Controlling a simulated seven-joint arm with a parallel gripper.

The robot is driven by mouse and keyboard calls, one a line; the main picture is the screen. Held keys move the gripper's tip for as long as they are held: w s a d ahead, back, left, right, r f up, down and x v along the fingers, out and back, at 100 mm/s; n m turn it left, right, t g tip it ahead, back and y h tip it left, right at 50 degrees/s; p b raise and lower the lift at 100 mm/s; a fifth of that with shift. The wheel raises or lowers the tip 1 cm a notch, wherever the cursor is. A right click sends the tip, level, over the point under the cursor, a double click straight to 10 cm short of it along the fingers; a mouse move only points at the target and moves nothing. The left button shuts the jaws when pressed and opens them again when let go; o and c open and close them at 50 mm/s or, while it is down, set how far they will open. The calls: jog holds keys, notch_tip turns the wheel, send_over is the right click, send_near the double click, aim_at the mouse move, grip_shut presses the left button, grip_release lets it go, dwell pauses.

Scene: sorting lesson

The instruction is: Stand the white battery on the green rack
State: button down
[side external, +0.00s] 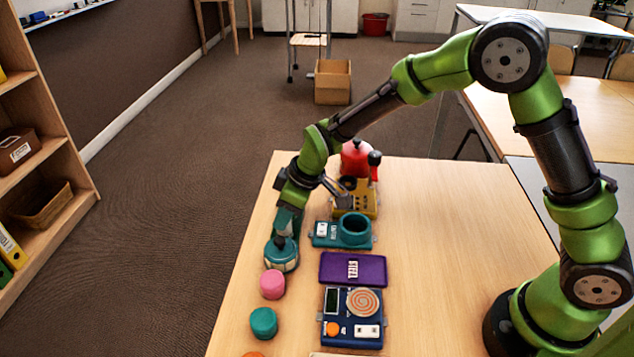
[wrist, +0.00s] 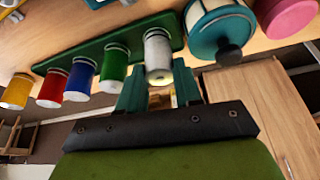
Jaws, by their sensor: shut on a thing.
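In the wrist view the white battery (wrist: 158,58) is between the fingers of my gripper (wrist: 160,82), which is shut on it. Its far end is at the right end of the green rack (wrist: 122,38); I cannot tell whether it touches or is seated. Green, blue, red and yellow batteries stand in a row on the rack to the left. In the side view my gripper (side external: 287,217) is low over the table's left edge, behind a teal-and-white jar (side external: 282,256). The rack and the white battery are hidden there or too small to make out.
The jar (wrist: 221,30) is close to the right of the battery in the wrist view, with a pink knob (wrist: 287,17) beyond. In the side view a teal device (side external: 325,240), purple panel (side external: 338,268) and blue device (side external: 338,303) lie right of my gripper.

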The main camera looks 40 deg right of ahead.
jog(key=shift+f, duration=0.1)
jog(key=c, duration=0.8)
grip_release()
jog(key=shift+r, duration=0.2)
jog(key=s+d+r+m, duration=0.2)
jog(key=s+d+r, duration=0.15)
jog(key=r, duration=0.25)
jog(key=s+d+r+m+t, duration=0.1)
jog(key=s+d+r, duration=0.2)
jog(key=s+r, duration=0.3)
jog(key=s+d+r+m, duration=0.2)
jog(key=s+d+r, duration=0.1)
jog(key=r, duration=0.4)
jog(key=s+d+m, duration=0.1)
jog(key=s+m, duration=0.1)
jog(key=s, duration=0.2)
jog(key=s+d+m+t, duration=0.1)
jog(key=s+d+m, duration=0.1)
jog(key=s, duration=0.1)
jog(key=s+d+m+t, duration=0.1)
jog(key=s+m, duration=0.1)
jog(key=s, duration=0.2)
jog(key=shift+s+d+r+h, duration=0.3)
jog(key=shift+r+h, duration=0.05)
jog(key=shift+h, duration=0.05)
